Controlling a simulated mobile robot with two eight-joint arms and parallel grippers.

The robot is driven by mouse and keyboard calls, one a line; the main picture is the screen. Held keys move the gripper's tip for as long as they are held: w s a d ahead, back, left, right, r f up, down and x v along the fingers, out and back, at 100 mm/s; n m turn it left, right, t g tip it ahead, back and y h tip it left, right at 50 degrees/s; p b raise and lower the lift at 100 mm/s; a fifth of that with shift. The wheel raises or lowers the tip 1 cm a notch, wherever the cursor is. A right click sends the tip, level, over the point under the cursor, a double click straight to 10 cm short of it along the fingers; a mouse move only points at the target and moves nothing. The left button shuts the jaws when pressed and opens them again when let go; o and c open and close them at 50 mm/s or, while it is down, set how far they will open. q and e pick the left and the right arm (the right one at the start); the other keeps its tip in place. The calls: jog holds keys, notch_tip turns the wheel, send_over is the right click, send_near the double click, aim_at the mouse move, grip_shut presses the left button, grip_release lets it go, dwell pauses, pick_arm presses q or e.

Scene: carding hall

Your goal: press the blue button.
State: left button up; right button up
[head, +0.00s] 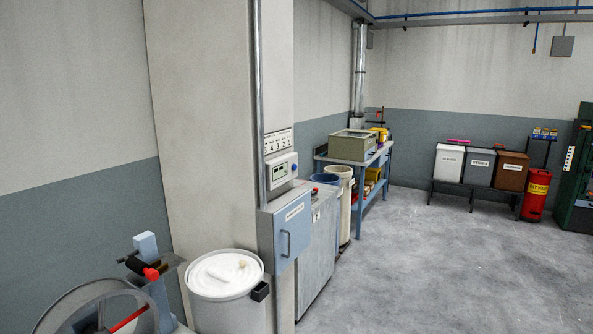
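A small round blue button (294,168) sits at the right side of a pale control box (279,174). The box is fixed to the face of the wall pillar, left of the middle of the head view, and has a small greenish display. Neither of my grippers is in view. Nothing covers the button.
Below the control box a blue-grey cabinet (290,229) with a handle juts out. A white lidded drum (226,285) and a wheeled machine (105,308) stand at lower left. A blue workbench (372,176) stands farther back. The grey floor (450,265) to the right is clear.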

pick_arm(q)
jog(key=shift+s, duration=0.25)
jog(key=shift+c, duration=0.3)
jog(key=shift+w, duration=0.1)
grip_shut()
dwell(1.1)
